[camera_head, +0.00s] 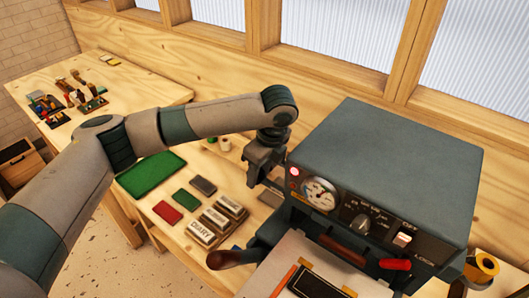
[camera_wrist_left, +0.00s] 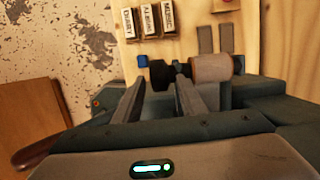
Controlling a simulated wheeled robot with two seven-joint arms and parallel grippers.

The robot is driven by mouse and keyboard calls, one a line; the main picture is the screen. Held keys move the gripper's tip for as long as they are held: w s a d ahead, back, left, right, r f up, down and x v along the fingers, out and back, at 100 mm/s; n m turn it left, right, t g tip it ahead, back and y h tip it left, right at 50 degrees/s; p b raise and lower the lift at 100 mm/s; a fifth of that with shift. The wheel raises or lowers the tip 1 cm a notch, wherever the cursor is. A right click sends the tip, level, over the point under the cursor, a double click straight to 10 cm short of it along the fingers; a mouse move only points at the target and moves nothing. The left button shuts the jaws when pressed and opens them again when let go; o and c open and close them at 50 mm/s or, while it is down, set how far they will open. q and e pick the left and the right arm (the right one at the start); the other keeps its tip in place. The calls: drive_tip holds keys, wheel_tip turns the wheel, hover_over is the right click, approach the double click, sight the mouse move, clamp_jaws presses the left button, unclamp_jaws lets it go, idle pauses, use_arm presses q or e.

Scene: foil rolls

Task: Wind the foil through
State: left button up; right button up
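The blue-grey press (camera_head: 385,165) stands at the right of the head view, with a dial, a switch and a red lever on its front. My left gripper (camera_head: 258,178) points down at the left side of the press. In the left wrist view its two fingers (camera_wrist_left: 160,85) are apart, with nothing clearly held between them. A dark spindle (camera_wrist_left: 160,72) and a brown roll (camera_wrist_left: 212,68) show just beyond the fingertips; I cannot tell whether they touch. A gold roll (camera_head: 485,266) is at the right of the press. My right gripper is not in view.
Label blocks (camera_head: 215,222), a red block (camera_head: 168,212) and a green tray (camera_head: 150,173) lie left of the press. A wooden handle (camera_head: 226,259) sticks out at the press's front left.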

use_arm(q)
drive_tip(key=b+v, duration=0.6)
drive_tip(key=v, duration=1.1)
